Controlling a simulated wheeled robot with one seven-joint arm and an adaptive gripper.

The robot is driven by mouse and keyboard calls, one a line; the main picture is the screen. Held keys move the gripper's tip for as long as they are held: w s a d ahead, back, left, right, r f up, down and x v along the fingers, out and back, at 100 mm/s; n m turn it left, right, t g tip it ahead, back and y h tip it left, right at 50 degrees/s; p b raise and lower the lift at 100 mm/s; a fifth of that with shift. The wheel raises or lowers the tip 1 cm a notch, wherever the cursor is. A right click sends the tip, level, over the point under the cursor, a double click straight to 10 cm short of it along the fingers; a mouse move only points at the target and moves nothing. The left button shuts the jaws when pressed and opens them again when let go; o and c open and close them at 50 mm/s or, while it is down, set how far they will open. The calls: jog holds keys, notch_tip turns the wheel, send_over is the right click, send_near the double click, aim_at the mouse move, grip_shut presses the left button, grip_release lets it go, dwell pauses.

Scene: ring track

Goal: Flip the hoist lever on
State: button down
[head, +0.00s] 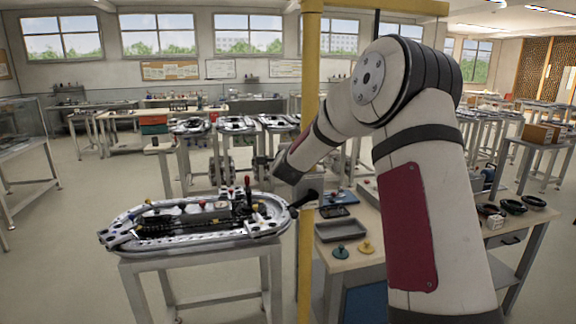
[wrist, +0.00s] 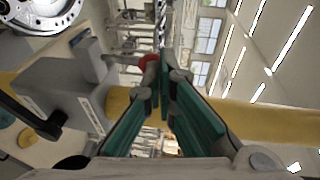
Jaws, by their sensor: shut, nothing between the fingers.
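My gripper (wrist: 163,85) is shut and empty, with its green-padded fingers meeting at the tips in the wrist view. A red ball knob (wrist: 148,62) on a short grey stem (wrist: 120,60) shows right beside the fingertips. I take this to be the hoist lever, standing out from a grey box (wrist: 70,88) by the yellow post (wrist: 240,118). I cannot tell whether the fingertips touch the knob.
The yellow post (head: 310,95) rises in front of me, close to the arm. A ring track (head: 190,238) stands on a table (head: 150,268) to the left. A grey tray (head: 341,231) and small coloured pieces lie on the bench right of the post. Floor at far left is free.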

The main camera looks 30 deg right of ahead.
jog(key=shift+w+d+r+g+y+b, duration=0.2)
jog(key=shift+w+g+b, duration=0.15)
jog(key=shift+w+b, duration=0.35)
jog(key=shift+w+d+r+g+y+b, duration=0.1)
jog(key=shift+w+d+g+b, duration=0.2)
jog(key=shift+w+b, duration=0.35)
jog(key=shift+w+d+r+g+y+b, duration=0.15)
jog(key=shift+w+g+b, duration=0.25)
jog(key=shift+w, duration=0.5)
